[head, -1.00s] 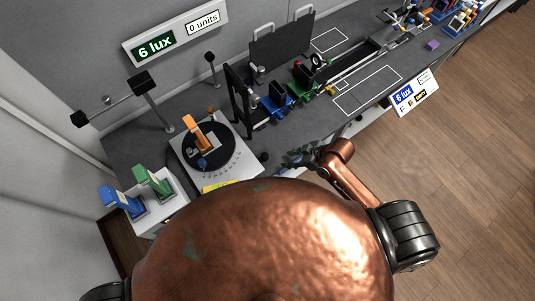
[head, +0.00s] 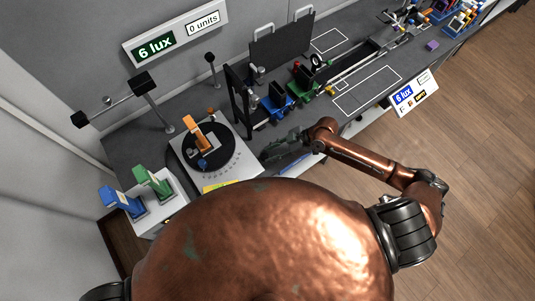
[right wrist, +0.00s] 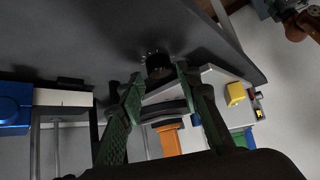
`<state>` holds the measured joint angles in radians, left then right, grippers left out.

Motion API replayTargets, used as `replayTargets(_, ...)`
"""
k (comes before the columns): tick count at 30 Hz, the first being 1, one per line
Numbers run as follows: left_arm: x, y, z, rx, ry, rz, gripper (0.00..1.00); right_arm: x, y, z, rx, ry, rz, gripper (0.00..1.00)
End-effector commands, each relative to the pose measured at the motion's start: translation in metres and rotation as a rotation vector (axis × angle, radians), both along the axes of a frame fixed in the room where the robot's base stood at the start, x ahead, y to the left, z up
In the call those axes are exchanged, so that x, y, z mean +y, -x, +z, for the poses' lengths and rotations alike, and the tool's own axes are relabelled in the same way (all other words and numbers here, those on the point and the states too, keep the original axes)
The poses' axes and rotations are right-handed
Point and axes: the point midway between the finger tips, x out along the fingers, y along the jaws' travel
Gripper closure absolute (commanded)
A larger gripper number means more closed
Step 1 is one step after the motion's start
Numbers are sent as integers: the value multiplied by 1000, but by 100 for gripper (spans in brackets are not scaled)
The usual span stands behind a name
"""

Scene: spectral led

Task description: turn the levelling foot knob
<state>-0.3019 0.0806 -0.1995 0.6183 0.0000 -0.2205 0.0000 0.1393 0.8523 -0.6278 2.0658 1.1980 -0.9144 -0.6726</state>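The black round knob (right wrist: 157,65), with small pale marks around it, shows in the right wrist view beyond my fingertips, by the edge of the turntable's pale base plate. My right gripper (right wrist: 163,88) has its two green fingers spread, one on each side below the knob. The gap between them looks empty, and I cannot tell whether they touch the knob. In the head view my right gripper (head: 277,149) is beside the right corner of the turntable base (head: 240,160) and hides the knob's place. My left gripper is not in view.
An orange holder (head: 201,138) stands on the black turntable disc. Blue (head: 124,202) and green (head: 153,182) holders stand on a white box at left. Blue and green bench mounts (head: 279,100) lie behind my right gripper. A tilted display (head: 414,95) is at the front edge.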

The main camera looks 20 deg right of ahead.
Motion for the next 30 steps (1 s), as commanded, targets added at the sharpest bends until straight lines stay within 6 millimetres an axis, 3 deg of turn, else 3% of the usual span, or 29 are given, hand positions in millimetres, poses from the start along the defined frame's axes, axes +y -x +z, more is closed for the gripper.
replayTargets(6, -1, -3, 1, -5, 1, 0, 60, 14, -4, -14, -1, 0, -1, 69)
replayTargets(15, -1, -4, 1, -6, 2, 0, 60, 15, -4, -16, 0, 1, -1, 69)
replayTargets(30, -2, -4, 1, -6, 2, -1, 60, 15, -4, -16, -1, 1, -1, 100)
